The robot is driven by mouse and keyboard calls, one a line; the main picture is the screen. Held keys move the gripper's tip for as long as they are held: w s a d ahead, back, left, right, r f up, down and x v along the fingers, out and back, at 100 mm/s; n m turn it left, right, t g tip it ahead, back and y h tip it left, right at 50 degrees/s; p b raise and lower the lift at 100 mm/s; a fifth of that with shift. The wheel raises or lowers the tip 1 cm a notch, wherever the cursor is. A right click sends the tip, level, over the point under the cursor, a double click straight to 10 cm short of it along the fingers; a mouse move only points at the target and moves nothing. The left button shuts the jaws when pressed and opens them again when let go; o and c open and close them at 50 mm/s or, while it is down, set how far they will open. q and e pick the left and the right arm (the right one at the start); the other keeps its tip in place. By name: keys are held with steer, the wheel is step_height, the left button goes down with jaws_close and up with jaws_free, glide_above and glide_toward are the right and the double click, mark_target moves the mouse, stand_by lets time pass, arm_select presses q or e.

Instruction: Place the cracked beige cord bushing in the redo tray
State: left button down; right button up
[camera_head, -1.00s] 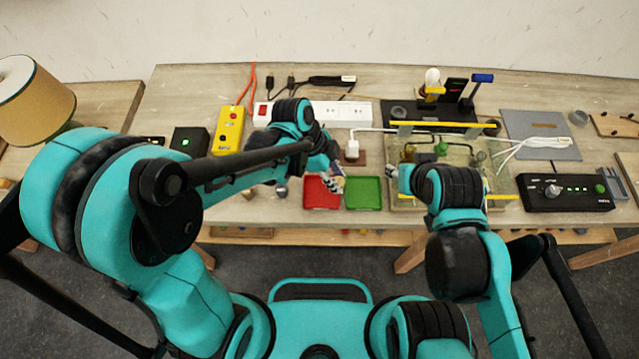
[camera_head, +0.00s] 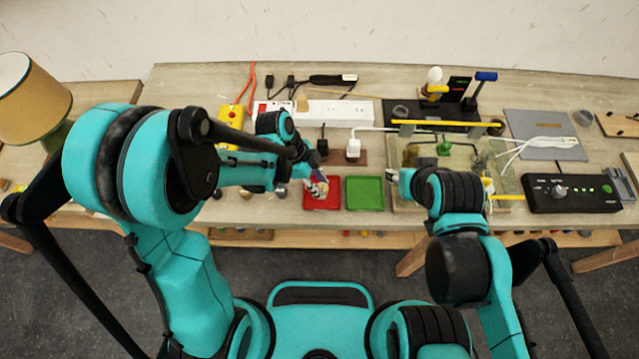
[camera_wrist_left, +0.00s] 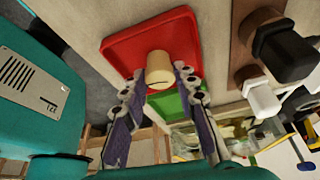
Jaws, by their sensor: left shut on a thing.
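The beige cord bushing (camera_wrist_left: 159,68) is between my left gripper's fingertips in the left wrist view, with a thin dark line near its lower end. My left gripper (camera_head: 319,187) is shut on it, over the red tray (camera_head: 320,206). In the wrist view the red tray (camera_wrist_left: 120,46) lies behind the bushing; I cannot tell whether the bushing touches its floor. In the head view the gripper mostly hides the bushing. My right gripper (camera_head: 393,177) is by the left edge of the clear bin, its fingers too small to read.
A green tray (camera_head: 365,194) sits just right of the red one. Behind them are a black plug (camera_head: 322,146) and a white plug (camera_head: 353,148) on brown blocks. A power strip (camera_head: 335,112) lies farther back. The clear bin (camera_head: 410,200) stands to the right.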

arm_select(q)
steer(key=c, duration=1.2)
jaws_free()
steer(key=shift+f, duration=0.1)
steer(key=shift+r+p, duration=0.25)
steer(key=shift+p, duration=0.05)
steer(key=s+p+v, duration=0.1)
steer(key=p+v, duration=0.2)
steer(key=v, duration=0.9)
steer(key=s+a+r+n+t+y, duration=0.1)
steer(key=a+r+n+t, duration=0.1)
steer(key=a+n, duration=0.2)
steer(key=s+a+r+n+t+y, duration=0.2)
steer(key=a+r+n+t, duration=0.1)
steer(key=n, duration=0.6)
steer(key=s+a+r+n+t+y, duration=0.1)
steer(key=s+a+r+n+t, duration=0.1)
steer(key=a+n, duration=0.3)
steer(key=shift+s+a+r+n+t+y, duration=0.15)
steer(key=shift+r+n+t+y, duration=0.25)
steer(key=shift+n, duration=0.5)
